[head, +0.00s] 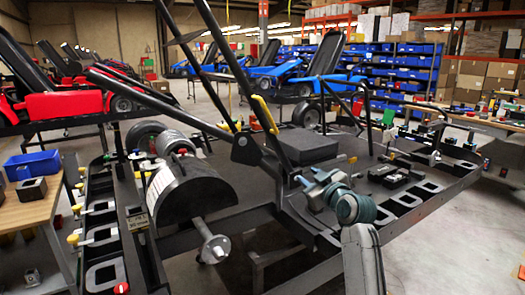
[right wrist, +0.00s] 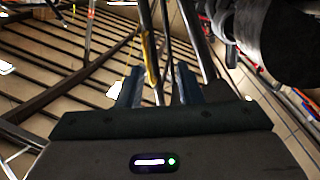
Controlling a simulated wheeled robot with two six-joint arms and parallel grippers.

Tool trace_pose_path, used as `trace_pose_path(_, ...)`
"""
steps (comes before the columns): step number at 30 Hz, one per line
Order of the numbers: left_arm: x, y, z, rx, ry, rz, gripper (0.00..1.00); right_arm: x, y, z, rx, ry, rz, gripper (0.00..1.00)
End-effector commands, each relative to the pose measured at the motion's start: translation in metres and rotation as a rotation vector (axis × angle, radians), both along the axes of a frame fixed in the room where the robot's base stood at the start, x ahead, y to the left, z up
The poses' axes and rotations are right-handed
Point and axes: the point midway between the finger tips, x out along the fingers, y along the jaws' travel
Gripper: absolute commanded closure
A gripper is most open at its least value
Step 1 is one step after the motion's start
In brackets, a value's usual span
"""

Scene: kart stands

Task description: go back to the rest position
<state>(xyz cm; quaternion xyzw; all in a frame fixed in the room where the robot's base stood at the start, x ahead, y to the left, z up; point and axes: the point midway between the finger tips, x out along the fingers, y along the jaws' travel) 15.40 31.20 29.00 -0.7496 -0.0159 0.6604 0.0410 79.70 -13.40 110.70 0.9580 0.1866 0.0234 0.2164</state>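My right gripper (head: 305,183) is over the kart stand (head: 245,190), close to the dark upright bar with a yellow grip (head: 264,114). In the right wrist view the two fingers of the right gripper (right wrist: 158,88) stand apart with a gap between them. A bar with a yellow grip (right wrist: 150,60) shows beyond and between the fingertips; they do not appear closed on it. I see nothing held. My left gripper is in neither view.
A black half-round housing (head: 190,190) sits on the stand's left side. A black block (head: 302,147) lies behind my right gripper. Slotted trays (head: 400,204) line the right edge. A table with a blue bin (head: 32,165) stands at left.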

Motion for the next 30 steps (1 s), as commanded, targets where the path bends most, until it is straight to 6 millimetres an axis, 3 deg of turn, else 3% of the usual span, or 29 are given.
trace_pose_path(8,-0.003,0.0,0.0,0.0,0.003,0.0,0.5,-0.053,-0.025,-0.108,0.01,0.214,-0.049,0.68)
trace_pose_path(12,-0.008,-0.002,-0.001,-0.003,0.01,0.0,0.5,-0.109,-0.044,-0.184,0.018,0.387,-0.103,0.68)
trace_pose_path(18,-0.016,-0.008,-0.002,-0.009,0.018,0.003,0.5,-0.208,-0.071,-0.273,0.029,0.636,-0.203,0.68)
trace_pose_path(24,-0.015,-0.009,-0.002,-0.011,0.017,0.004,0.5,-0.321,-0.096,-0.332,0.032,0.869,-0.328,0.68)
trace_pose_path(27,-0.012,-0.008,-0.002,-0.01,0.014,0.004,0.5,-0.372,-0.107,-0.347,0.031,0.966,-0.391,0.68)
trace_pose_path(30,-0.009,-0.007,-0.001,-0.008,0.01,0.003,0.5,-0.41,-0.114,-0.355,0.03,1.035,-0.441,0.68)
